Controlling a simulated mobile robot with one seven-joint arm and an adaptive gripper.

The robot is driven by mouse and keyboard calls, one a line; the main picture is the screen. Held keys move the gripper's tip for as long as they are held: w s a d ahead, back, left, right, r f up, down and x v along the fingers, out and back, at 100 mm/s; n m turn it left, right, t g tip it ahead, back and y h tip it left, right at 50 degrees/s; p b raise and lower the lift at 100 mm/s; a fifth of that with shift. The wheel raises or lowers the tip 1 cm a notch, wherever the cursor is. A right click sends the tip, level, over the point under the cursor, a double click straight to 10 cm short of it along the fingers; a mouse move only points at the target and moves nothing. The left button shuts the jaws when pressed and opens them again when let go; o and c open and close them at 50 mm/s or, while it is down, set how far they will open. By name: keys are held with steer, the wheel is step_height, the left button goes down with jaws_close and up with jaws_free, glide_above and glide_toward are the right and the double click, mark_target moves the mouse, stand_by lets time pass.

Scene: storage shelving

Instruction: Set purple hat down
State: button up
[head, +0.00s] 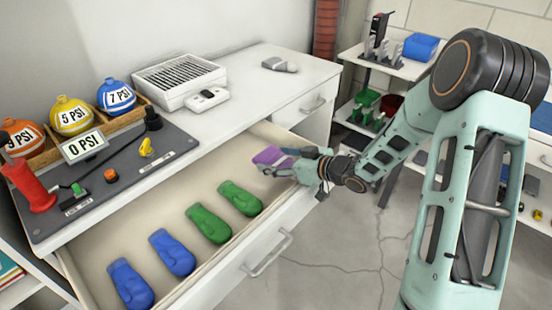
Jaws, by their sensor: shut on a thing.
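The purple hat (272,156) is a small, flattish purple shape at the fingertips of my gripper (288,163). It is over the far right end of an open drawer (165,245). My gripper reaches in from the right and is shut on the hat. The fingers hide part of the hat. I cannot tell whether the hat touches the drawer floor.
In the drawer lie two green mittens (225,210) and two blue mittens (172,253), left of my gripper. The counter above holds a vented box (180,80), a grey mat with PSI-labelled balls (71,116) and a red pump (30,187). Shelving (385,62) stands behind right.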

steer(key=o, duration=1.3)
steer(key=shift+f, duration=0.1)
steer(key=shift+c, duration=0.2)
steer(key=shift+r, duration=0.4)
steer(key=p+v, duration=0.2)
steer(key=v, duration=0.3)
steer(key=p+v, duration=0.2)
steer(key=v, duration=0.3)
steer(key=shift+s+d+r, duration=0.15)
steer(key=shift+d+r, duration=0.05)
steer(key=shift+r, duration=0.2)
steer(key=shift+s+d+r, duration=0.2)
steer(key=shift+s+d, duration=0.25)
steer(key=shift+d, duration=0.05)
